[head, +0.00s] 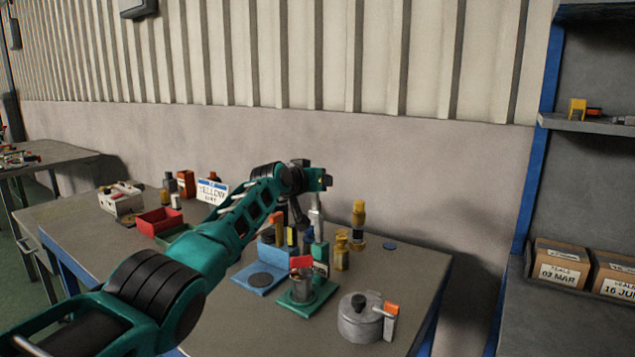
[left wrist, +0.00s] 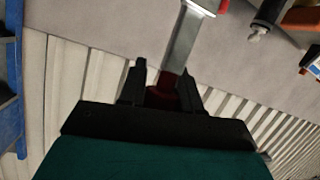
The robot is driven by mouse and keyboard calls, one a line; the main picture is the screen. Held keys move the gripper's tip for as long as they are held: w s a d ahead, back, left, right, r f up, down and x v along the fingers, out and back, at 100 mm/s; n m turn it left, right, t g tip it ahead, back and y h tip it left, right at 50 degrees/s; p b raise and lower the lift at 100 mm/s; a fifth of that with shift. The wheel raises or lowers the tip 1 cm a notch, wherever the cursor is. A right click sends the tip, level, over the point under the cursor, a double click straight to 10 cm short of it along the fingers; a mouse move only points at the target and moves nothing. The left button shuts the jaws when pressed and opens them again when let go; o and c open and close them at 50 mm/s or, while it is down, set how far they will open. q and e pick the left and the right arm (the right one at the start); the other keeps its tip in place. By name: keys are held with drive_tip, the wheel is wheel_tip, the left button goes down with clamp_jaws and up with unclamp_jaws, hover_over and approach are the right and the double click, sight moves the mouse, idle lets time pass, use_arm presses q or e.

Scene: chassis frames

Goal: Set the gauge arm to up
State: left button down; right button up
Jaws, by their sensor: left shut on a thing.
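My left gripper (head: 322,181) is above the back of the workbench. In the left wrist view its two dark fingers (left wrist: 163,82) are shut on the dark red end (left wrist: 165,93) of a flat silver bar (left wrist: 182,43), which I take for the gauge arm. In the head view a silver upright piece (head: 316,219) shows just below the gripper among crowded parts. Which way the arm points is hard to tell, because my wrist and forearm hide part of it. My right gripper is not in view.
A blue fixture (head: 255,278), a green-based holder with a red flag (head: 301,263) and a round grey pot (head: 358,322) stand in front. Yellow-topped bottles (head: 358,218) stand to the right. A red bin (head: 160,221) is at left. The bench's right end (head: 425,275) is fairly clear.

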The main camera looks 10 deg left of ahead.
use_arm(q)
drive_tip(key=shift+s+d+f, duration=0.1)
drive_tip(key=shift+f, duration=0.6)
drive_tip(key=c, duration=1)
unclamp_jaws()
drive_tip(key=shift+o, duration=0.9)
drive_tip(key=shift+w, duration=0.2)
drive_tip(key=shift+r, duration=0.3)
drive_tip(key=shift+s, duration=0.1)
drive_tip(key=shift+p+v, duration=0.55)
drive_tip(key=shift+v, duration=0.6)
drive_tip(key=v, duration=1)
drive_tip(key=shift+s, duration=0.25)
